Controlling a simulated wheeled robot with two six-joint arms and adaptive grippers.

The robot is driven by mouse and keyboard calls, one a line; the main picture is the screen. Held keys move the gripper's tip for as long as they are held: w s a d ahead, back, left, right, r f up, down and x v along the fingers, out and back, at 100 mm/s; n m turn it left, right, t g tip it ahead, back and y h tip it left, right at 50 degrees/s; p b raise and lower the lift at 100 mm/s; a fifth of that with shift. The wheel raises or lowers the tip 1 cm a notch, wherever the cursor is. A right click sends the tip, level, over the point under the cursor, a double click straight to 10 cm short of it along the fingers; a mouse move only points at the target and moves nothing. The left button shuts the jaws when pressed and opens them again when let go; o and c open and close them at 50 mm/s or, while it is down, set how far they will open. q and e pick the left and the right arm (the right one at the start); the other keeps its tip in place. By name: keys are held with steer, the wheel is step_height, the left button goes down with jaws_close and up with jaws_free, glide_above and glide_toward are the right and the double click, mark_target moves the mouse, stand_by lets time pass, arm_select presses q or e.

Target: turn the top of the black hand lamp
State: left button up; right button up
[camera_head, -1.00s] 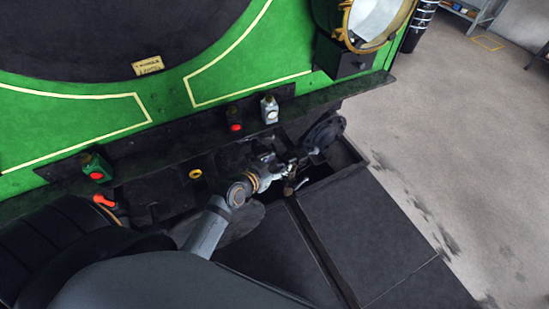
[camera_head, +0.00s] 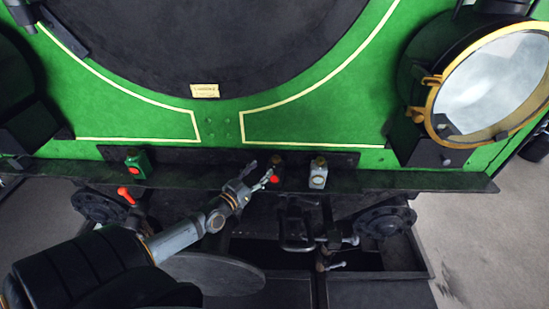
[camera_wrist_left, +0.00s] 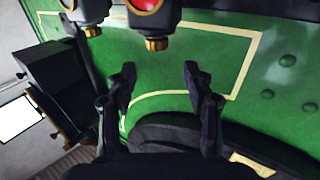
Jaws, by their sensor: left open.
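The black hand lamp (camera_head: 279,166) stands on the dark ledge below the green front, left of the grey-white lamp, with a red lens. In the left wrist view the black lamp (camera_wrist_left: 154,18) shows upside down at the top, its brass top (camera_wrist_left: 157,44) pointing down. My left gripper (camera_head: 261,173) is open and empty, just left of the black lamp in the head view. In the wrist view its two fingertips (camera_wrist_left: 159,70) are spread on either side of the line below the brass top, apart from it. My right gripper is not in view.
A grey-white lamp (camera_head: 318,174) stands close to the right of the black one. A green lamp (camera_head: 138,163) with a red lens is at the left of the ledge. A big brass-rimmed headlamp (camera_head: 490,85) is at the right. A coupling hook (camera_head: 295,230) hangs below the ledge.

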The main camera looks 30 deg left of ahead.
mark_target(273, 160)
arm_select(q)
steer(key=w, duration=0.2)
steer(key=w+b, duration=0.1)
steer(key=w, duration=0.1)
steer(key=shift+w+d+f, duration=0.2)
steer(key=w+b, duration=0.2)
steer(key=w, duration=0.2)
steer(key=shift+w+d, duration=0.2)
steer(key=shift+w, duration=0.25)
steer(key=shift+w+r, duration=0.1)
steer(key=shift+r, duration=0.05)
steer(key=shift+c, duration=0.6)
steer(key=c, duration=0.9)
jaws_close()
steer(key=h+b, duration=0.1)
steer(key=b, duration=0.3)
steer(key=shift+f+m, duration=0.3)
steer(key=shift+m, duration=0.1)
steer(key=shift+r, duration=0.25)
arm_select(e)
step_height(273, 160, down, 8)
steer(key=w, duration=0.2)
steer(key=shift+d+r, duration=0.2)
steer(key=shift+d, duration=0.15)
